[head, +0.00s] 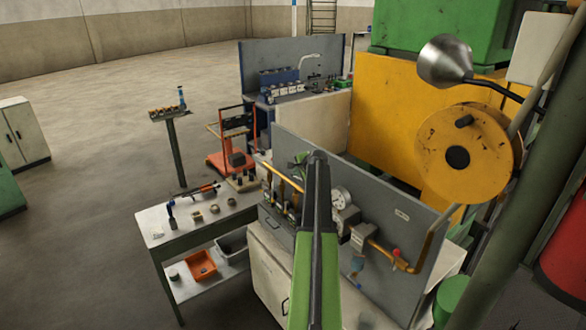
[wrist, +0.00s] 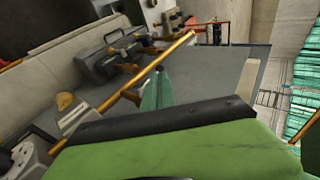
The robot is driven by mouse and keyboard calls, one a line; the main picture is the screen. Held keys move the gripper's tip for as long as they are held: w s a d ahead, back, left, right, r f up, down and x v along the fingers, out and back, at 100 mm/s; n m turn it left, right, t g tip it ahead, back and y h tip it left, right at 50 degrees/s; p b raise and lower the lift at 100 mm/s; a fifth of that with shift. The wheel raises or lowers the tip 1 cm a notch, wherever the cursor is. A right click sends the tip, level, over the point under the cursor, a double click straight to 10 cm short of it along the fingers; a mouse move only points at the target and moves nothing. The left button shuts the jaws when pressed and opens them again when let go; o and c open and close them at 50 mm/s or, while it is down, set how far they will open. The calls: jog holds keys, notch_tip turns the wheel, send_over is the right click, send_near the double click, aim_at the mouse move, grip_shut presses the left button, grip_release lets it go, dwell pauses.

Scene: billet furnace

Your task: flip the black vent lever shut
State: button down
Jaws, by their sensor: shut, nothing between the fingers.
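I cannot pick out the black vent lever for certain in either view. My dark and green arm crosses the middle of the bench in the head view and hides part of the pipework. My gripper shows in the wrist view as green fingers (wrist: 158,90), closed together and empty. In the head view the pipework has a round white gauge (head: 341,197) and a copper pipe (head: 409,262) to the right of my arm.
A grey backboard (head: 400,215) stands behind the pipework. A side table (head: 160,220) with small parts is on the left, with an orange bin (head: 201,265) on its lower shelf. A yellow wheel (head: 485,150) is at the right.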

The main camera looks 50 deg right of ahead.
jog(key=s+a, duration=0.4)
jog(key=s, duration=0.3)
jog(key=shift+s+a, duration=0.2)
jog(key=shift+a, duration=0.1)
jog(key=shift+f, duration=0.1)
